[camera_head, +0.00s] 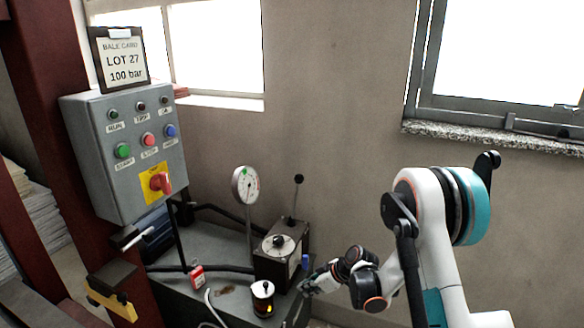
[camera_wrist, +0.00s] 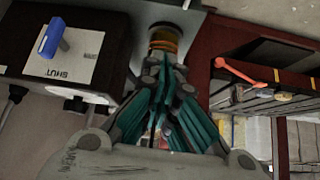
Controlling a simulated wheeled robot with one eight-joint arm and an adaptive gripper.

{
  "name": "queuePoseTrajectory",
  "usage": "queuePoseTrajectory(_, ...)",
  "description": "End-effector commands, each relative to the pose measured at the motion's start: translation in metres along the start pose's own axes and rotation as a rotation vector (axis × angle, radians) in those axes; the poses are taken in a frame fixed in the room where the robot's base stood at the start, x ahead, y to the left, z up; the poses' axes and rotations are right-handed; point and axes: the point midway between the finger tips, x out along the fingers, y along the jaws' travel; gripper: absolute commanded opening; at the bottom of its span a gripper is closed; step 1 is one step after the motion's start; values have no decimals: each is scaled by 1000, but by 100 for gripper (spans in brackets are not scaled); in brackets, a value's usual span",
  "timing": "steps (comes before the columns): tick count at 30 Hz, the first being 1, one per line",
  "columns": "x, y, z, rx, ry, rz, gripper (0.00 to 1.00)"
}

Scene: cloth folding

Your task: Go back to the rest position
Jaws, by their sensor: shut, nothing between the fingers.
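My gripper (camera_head: 307,286) is at the lower middle of the head view, at the end of my white and teal arm. It is beside a dark box with a dial (camera_head: 281,262) and a small blue handle (camera_head: 305,262). In the wrist view my gripper (camera_wrist: 165,62) has its fingers drawn together and holds nothing. A dark cylinder with an orange band (camera_wrist: 165,42) shows just beyond the fingertips; I cannot tell whether they touch it. The blue handle (camera_wrist: 52,38) is at the left of the wrist view, by a plate reading SHUT.
A grey control box (camera_head: 125,155) with buttons and a red knob stands at the left, with a LOT 27 card on top. A gauge (camera_head: 245,186), a black pot (camera_head: 262,296) and a red tag (camera_head: 197,276) are on the bench. The wall area above my gripper is clear.

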Motion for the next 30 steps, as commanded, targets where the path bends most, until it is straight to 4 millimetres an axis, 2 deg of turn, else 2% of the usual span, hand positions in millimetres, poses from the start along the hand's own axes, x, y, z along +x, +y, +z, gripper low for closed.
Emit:
queuePoseTrajectory(1, -19, 0, -10, 24, -12, 14, 0)
queuePoseTrajectory(6, -74, -3, -36, 116, -49, 68, 0)
queuePoseTrajectory(15, -170, -25, -65, 272, -97, 173, 0)
queuePoseTrajectory(22, -236, -55, -74, 387, -120, 257, 0)
queuePoseTrajectory(30, -305, -98, -70, 515, -131, 362, 0)
